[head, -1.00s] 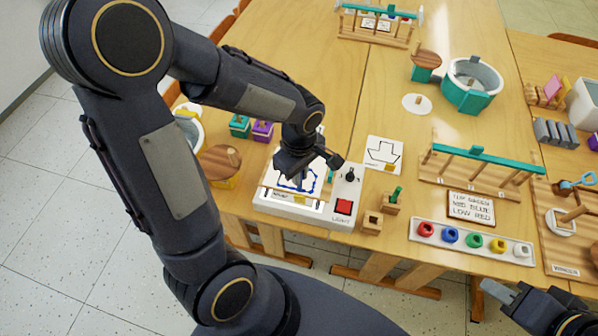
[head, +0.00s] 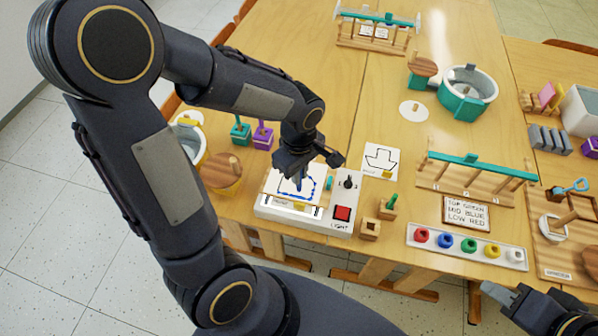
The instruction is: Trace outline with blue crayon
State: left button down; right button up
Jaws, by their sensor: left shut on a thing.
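My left gripper (head: 298,168) is over the white light box (head: 340,226), shut on a blue crayon (head: 299,182) that points down at the sheet. The gripper hides the crayon's upper part. The sheet (head: 284,190) lies on the box and carries a blue line (head: 294,195) along the bottom, right and part of the left of the outline; its top is partly hidden by the gripper. My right gripper (head: 497,291) is low at the right edge, away from the sheet; its finger opening is not clear.
A red button (head: 342,213) and black knob (head: 348,183) are on the box's right side. An arrow card (head: 381,160) lies beyond it. A tray of paint pots (head: 466,246) and a wooden rack (head: 465,185) stand to the right. Teal and purple blocks (head: 262,140) stand behind-left.

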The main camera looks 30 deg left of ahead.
dwell(0.3)
pick_arm(q)
jog(key=shift+w+d+f+b, duration=0.1)
jog(key=shift+d+f+b, duration=0.2)
jog(key=shift+d, duration=0.25)
jog(key=shift+w+d+f+b, duration=0.1)
jog(key=shift+d+f+b, duration=0.1)
jog(key=shift+d+b, duration=0.25)
jog(key=shift+f+b, duration=1.4)
jog(key=shift+f, duration=0.15)
dwell(0.6)
jog(key=shift+r, duration=0.15)
notch_tip(320, 180, up, 4)
jog(key=p, duration=0.3)
dwell(0.4)
